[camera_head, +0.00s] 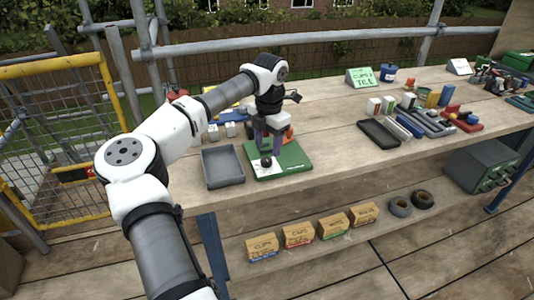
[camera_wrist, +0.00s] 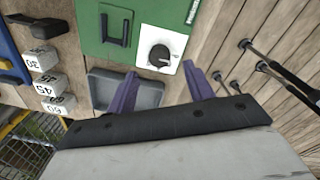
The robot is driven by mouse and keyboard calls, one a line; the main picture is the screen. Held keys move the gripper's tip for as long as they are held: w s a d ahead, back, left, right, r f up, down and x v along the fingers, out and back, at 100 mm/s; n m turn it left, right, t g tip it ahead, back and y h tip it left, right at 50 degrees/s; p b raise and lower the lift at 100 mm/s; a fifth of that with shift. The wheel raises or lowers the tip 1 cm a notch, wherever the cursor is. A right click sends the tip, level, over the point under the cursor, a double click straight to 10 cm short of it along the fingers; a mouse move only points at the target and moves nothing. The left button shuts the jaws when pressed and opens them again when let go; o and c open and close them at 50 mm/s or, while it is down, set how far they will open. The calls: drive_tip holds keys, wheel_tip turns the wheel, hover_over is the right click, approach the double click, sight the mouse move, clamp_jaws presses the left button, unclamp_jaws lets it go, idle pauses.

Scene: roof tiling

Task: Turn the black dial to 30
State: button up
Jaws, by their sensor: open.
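The black dial (camera_wrist: 159,55) sits on a white plate (camera_wrist: 172,38) on a green board (camera_wrist: 90,25). The dial has a light pointer mark; the scale figures are too small to read. In the head view the dial (camera_head: 266,162) shows below my gripper (camera_head: 266,150), on the green board (camera_head: 295,160) on the bench. In the wrist view my gripper (camera_wrist: 160,92) has its two purple fingers apart and empty, with the dial between and beyond them. I cannot tell the exact height gap between the fingertips and the dial.
A grey tray (camera_head: 222,182) lies left of the board. White numbered blocks (camera_wrist: 47,87) stand nearby. A black tray (camera_head: 379,134) and several tools lie to the right. The bench front (camera_head: 330,172) is clear.

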sight(267, 159)
drive_tip(key=shift+w+a+f+p, duration=0.1)
drive_tip(key=shift+f+p, duration=0.25)
drive_tip(key=shift+f, duration=2.3)
drive_tip(key=c, duration=1)
drive_tip(key=shift+o, duration=0.2)
drive_tip(key=shift+m, duration=0.4)
drive_tip(key=m, duration=0.3)
drive_tip(key=shift+b, duration=0.35)
drive_tip(key=shift+m, duration=2)
